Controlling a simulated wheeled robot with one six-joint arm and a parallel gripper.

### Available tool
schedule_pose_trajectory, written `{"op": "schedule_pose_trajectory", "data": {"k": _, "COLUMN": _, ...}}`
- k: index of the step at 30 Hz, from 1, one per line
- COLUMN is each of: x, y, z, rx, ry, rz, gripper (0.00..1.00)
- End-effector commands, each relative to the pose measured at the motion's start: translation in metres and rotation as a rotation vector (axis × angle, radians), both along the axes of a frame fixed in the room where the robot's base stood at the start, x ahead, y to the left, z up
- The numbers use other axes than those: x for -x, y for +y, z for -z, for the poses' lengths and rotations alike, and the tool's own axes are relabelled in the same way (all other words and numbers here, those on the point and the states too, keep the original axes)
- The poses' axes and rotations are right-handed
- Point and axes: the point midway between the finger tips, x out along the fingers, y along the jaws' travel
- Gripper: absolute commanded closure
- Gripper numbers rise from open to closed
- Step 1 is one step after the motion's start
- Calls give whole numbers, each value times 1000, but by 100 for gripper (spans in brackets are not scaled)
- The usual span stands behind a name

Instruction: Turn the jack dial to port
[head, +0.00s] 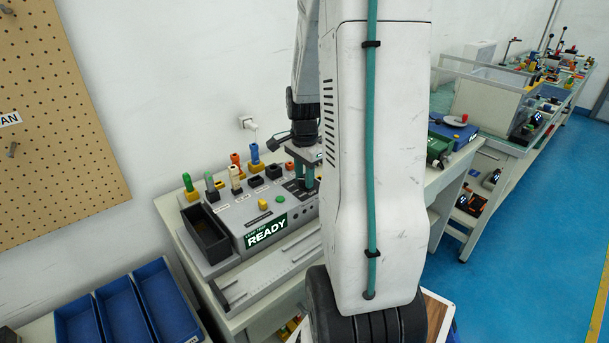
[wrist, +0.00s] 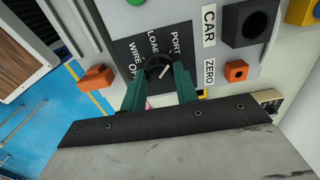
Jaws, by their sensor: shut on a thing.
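The jack dial (wrist: 157,66) is a dark round knob on a black plate marked PORT, LOAD, WIRE and OFF in the wrist view. A thin white mark shows on it, slanting up to the right; I cannot tell for sure which label it points to. My gripper (wrist: 160,86) has its green fingers on either side of the dial and is shut on it. In the head view my gripper (head: 304,172) reaches down onto the right end of the grey test box (head: 235,212). There the dial is hidden by the fingers and my arm.
The READY screen (head: 266,232) faces the front of the box. A black bin (head: 205,235) is at its left, and several coloured plugs stand along its back. In the wrist view an orange block (wrist: 236,71) sits near the ZERO label, right of the dial. Blue trays (head: 125,310) stand front left.

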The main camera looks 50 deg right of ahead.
Motion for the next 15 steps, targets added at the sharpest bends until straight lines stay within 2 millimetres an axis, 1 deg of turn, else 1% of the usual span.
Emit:
{"op": "schedule_pose_trajectory", "data": {"k": 1, "x": 0, "y": -1, "z": -1, "rx": 2, "ry": -1, "rz": 1, "gripper": 67}}
{"op": "schedule_pose_trajectory", "data": {"k": 2, "x": 0, "y": -1, "z": -1, "rx": 2, "ry": -1, "rz": 1, "gripper": 59}}
{"op": "schedule_pose_trajectory", "data": {"k": 3, "x": 0, "y": -1, "z": -1, "rx": 2, "ry": -1, "rz": 1, "gripper": 48}}
{"op": "schedule_pose_trajectory", "data": {"k": 11, "x": 0, "y": 0, "z": -1, "rx": 1, "ry": -1, "rz": 0, "gripper": 48}}
{"op": "schedule_pose_trajectory", "data": {"k": 14, "x": -1, "y": 0, "z": -6, "rx": 2, "ry": -3, "rz": -1, "gripper": 48}}
{"op": "schedule_pose_trajectory", "data": {"k": 15, "x": -1, "y": 0, "z": -10, "rx": 3, "ry": -2, "rz": -1, "gripper": 48}}
